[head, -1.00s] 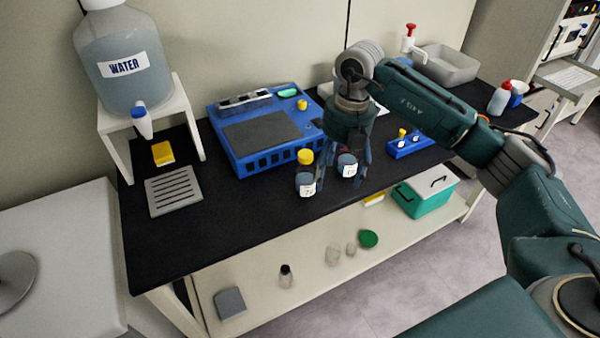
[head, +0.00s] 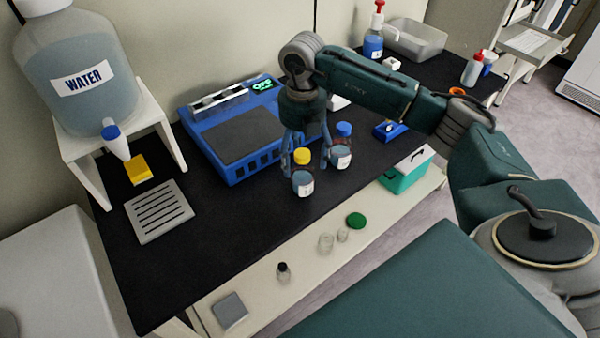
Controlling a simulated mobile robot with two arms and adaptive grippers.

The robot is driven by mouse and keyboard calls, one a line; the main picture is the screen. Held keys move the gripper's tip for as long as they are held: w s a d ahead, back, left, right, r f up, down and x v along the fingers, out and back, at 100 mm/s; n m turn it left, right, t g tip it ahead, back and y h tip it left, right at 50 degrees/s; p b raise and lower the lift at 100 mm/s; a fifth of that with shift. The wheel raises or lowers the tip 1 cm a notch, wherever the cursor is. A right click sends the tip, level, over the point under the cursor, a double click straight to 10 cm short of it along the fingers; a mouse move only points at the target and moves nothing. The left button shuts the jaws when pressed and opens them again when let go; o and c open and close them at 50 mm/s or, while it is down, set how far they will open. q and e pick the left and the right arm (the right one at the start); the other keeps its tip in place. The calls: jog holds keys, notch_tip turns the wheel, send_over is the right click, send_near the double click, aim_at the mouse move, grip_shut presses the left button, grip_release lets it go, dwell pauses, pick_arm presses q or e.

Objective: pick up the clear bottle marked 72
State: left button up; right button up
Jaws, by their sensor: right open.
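A small clear bottle with a yellow cap (head: 302,182) and bluish contents stands upright near the front edge of the black bench. It has a white label whose marking is too small to read surely now. A second similar bottle with a blue cap (head: 341,152) stands just behind and to the right, also labelled. My right gripper (head: 306,152) points down, open and empty, with its fingers spread close around or behind the yellow cap. I cannot tell whether they touch it. My left gripper is not in view.
A blue device (head: 228,165) sits behind the bottles. A water jug (head: 80,75) on a white stand, a grey slotted tray (head: 160,212) and a yellow block (head: 137,170) are at left. A teal box (head: 405,172) and small jars are on the lower shelf.

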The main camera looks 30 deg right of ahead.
aim_at(302, 175)
jog(key=shift+f, duration=0.8)
notch_tip(302, 175, down, 4)
jog(key=shift+s+f+p, duration=0.1)
jog(key=shift+s+p, duration=0.05)
jog(key=shift+p, duration=0.9)
jog(key=shift+f, duration=0.5)
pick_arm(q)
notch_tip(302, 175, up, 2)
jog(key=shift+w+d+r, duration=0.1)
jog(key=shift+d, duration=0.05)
pick_arm(e)
jog(key=c, duration=1.4)
